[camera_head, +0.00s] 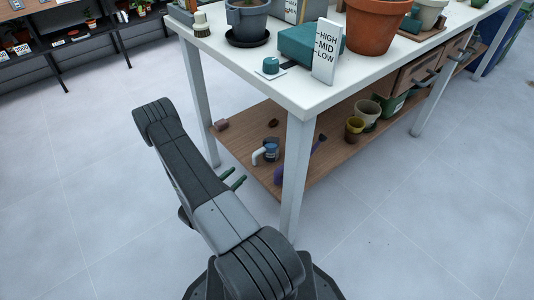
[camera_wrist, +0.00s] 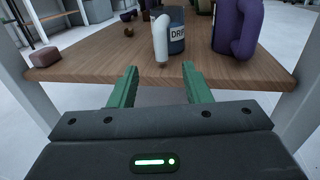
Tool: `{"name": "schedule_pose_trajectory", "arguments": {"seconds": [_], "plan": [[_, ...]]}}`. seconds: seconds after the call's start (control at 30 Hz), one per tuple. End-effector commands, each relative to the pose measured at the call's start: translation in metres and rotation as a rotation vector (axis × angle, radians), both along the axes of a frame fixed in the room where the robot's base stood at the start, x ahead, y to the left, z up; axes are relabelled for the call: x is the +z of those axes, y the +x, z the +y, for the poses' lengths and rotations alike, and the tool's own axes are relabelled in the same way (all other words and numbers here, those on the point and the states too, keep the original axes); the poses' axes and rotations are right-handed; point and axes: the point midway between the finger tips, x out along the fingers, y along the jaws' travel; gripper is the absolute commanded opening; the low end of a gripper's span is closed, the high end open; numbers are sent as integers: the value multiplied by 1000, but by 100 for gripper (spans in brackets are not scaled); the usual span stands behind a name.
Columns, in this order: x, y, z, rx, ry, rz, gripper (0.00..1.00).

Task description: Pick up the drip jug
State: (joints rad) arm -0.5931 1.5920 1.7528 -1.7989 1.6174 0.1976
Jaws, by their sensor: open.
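The drip jug (camera_head: 270,152) is a small blue jug with a pale handle, standing on the wooden lower shelf (camera_head: 240,143) of the white table. In the wrist view the jug (camera_wrist: 177,43) shows a label reading "DRIP", and its white handle faces me. My gripper (camera_wrist: 159,72) is open and empty, its two green fingers pointing at the jug from just outside the shelf's front edge. The jug lies beyond the fingertips, roughly between them and slightly right. In the head view my gripper (camera_head: 233,178) is left of and in front of the shelf.
A purple object (camera_wrist: 238,28) stands close to the jug's right. A pink block (camera_wrist: 45,57) lies at the shelf's left edge. White table legs (camera_head: 297,175) flank the shelf. The tabletop is above the shelf. The floor at left is clear.

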Motion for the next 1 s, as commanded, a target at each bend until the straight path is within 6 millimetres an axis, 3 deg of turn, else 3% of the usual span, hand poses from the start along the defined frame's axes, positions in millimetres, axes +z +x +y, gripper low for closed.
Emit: {"name": "schedule_pose_trajectory", "arguments": {"seconds": [0.3,0.67,1.0], "plan": [[-2,34,-33,-6,1,-1,44],[-2,50,-48,-4,1,-1,44],[-2,79,-75,-3,0,-1,44]]}}
